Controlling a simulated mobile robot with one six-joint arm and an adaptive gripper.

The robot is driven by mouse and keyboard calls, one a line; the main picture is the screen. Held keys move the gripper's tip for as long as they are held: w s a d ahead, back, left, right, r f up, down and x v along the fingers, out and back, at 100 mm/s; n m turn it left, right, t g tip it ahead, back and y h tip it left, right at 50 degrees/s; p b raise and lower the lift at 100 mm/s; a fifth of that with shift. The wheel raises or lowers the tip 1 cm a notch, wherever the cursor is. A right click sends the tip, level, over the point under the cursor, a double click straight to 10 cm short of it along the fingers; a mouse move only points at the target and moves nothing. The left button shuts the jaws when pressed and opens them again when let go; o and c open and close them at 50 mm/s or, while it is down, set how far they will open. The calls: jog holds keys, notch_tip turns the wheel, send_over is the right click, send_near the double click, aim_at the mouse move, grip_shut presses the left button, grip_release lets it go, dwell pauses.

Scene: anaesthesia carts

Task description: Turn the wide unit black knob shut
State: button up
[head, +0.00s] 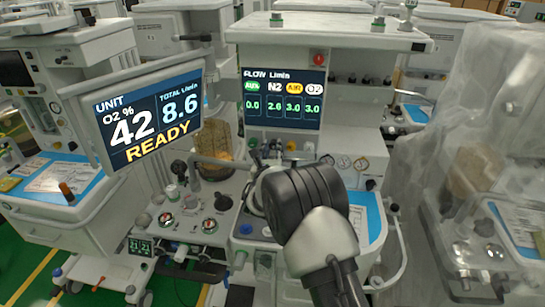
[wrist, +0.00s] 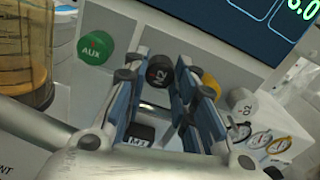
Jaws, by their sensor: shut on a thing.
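The black N2 knob (wrist: 160,72) sits on the wide unit's front panel, between the green AUX knob (wrist: 95,47) and the yellow knob (wrist: 211,84). My gripper (wrist: 160,80) has one finger on each side of the black knob and is shut on it. In the head view my arm covers most of the gripper and the black knob. The flow screen (head: 282,98) above the knobs reads AUX 0.0, N2 2.6, AIR 3.0 and O2 3.0.
The white O2 knob (wrist: 242,101) and several gauges (wrist: 262,138) are close on the right. A black part with a white label (wrist: 140,134) lies below the fingers. The unit monitor (head: 150,113) at left reads O2 42, total 8.6, READY. A draped cart (head: 480,140) stands at right.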

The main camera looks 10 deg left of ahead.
jog(key=m+b, duration=0.2)
jog(key=m, duration=0.1)
jog(key=shift+m, duration=0.4)
jog(key=m, duration=1)
jog(key=shift+m, duration=2.2)
jog(key=shift+d, duration=0.1)
jog(key=o, duration=0.8)
